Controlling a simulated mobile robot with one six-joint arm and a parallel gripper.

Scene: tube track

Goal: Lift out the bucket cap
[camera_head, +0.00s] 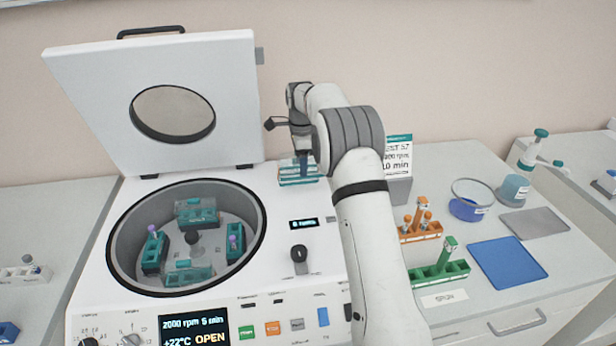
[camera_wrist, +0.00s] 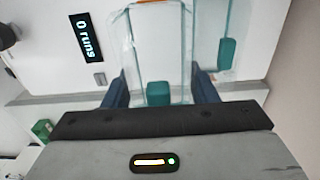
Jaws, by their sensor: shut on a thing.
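The centrifuge stands with its lid (camera_head: 85,85) raised. Its bowl (camera_head: 118,235) holds a rotor with several teal buckets. The back bucket (camera_head: 197,215) and front bucket (camera_head: 188,274) look covered by clear caps. My gripper (camera_head: 303,165) is outside the bowl, over the deck to its right. In the wrist view my gripper (camera_wrist: 160,88) is shut on a clear bucket cap (camera_wrist: 150,45) with a teal block. A second clear cap (camera_wrist: 232,25) is beside it. In the head view the clear caps (camera_head: 290,178) overlap, and their contact with the deck is unclear.
The screen (camera_head: 195,331) reads OPEN. A small display (camera_head: 304,223) and a knob (camera_head: 299,254) are on the deck. Right of my arm are an orange rack (camera_head: 420,234), a green rack (camera_head: 440,274), a blue mat (camera_head: 508,262), a grey mat (camera_head: 534,223) and a blue dish (camera_head: 468,209).

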